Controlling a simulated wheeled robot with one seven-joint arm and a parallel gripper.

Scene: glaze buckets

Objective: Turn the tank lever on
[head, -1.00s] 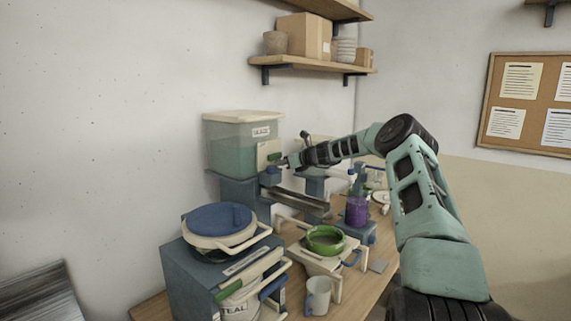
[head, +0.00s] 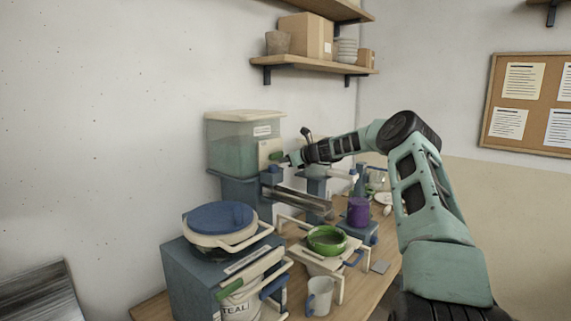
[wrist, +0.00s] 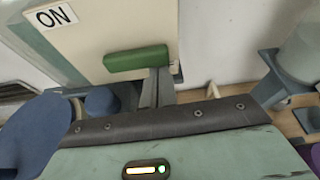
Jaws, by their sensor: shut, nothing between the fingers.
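The tank (head: 232,150) is a clear box of teal glaze with a pale lid, standing at the back left of the bench on a blue stand. A cream plate on its right side carries the green lever (head: 277,156). In the wrist view the green lever (wrist: 137,59) lies nearly level on the plate, with an "ON" label (wrist: 52,16) to its upper left. My gripper (head: 288,160) is at the lever's right end. Its fingers (wrist: 156,88) are shut and empty, tips against or just under the lever; I cannot tell whether they touch.
A metal trough (head: 299,198) runs below the tank. A blue-lidded bucket (head: 218,218) on a blue cabinet, a green bowl (head: 327,240), a grey mug (head: 320,296) and a purple container (head: 358,212) stand nearer. A shelf (head: 310,64) hangs above.

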